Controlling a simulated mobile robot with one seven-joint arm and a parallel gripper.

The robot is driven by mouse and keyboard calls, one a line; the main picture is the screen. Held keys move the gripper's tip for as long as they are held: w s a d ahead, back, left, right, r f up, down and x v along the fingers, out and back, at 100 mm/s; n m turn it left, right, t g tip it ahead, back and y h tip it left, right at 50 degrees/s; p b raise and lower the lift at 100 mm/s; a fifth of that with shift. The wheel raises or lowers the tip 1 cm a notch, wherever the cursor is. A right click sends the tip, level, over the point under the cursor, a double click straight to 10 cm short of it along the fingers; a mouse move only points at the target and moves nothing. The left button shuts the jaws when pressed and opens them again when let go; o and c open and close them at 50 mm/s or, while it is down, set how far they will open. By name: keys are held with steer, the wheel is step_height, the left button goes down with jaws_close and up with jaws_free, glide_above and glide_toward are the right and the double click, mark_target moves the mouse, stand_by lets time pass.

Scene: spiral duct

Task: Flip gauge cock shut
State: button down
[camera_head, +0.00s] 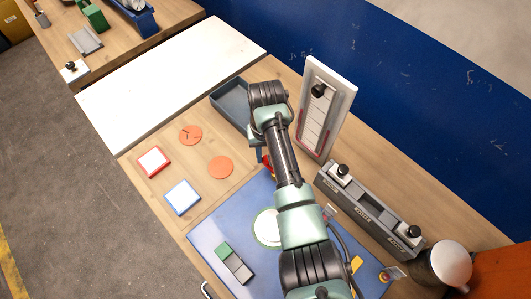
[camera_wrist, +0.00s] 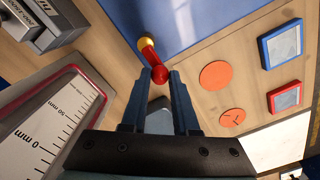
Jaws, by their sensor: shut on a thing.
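The gauge cock shows in the wrist view as a red lever (camera_wrist: 153,60) with a rounded red end and a brass fitting (camera_wrist: 146,43) at its far end, by the edge of the blue mat. My gripper (camera_wrist: 160,74) is shut on the red end of the lever, with one dark finger on each side. In the head view a bit of the red lever (camera_head: 267,163) shows beside my arm, which hides most of the cock and my fingertips. The white mm-scale gauge (camera_head: 321,115) stands upright close by, and also shows in the wrist view (camera_wrist: 45,125).
A blue mat (camera_head: 205,236) lies in front, with a green and grey block (camera_head: 235,262). A grey manifold with black knobs (camera_head: 370,211) stands at right. Orange discs (camera_head: 220,167) and framed cards (camera_head: 182,197) lie left. A dark tray (camera_head: 229,105) sits behind my arm.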

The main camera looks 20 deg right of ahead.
steer(key=c, duration=0.7)
jaws_free()
steer(key=shift+o, duration=0.2)
step_height(320, 180, up, 13)
steer(key=p, duration=0.1)
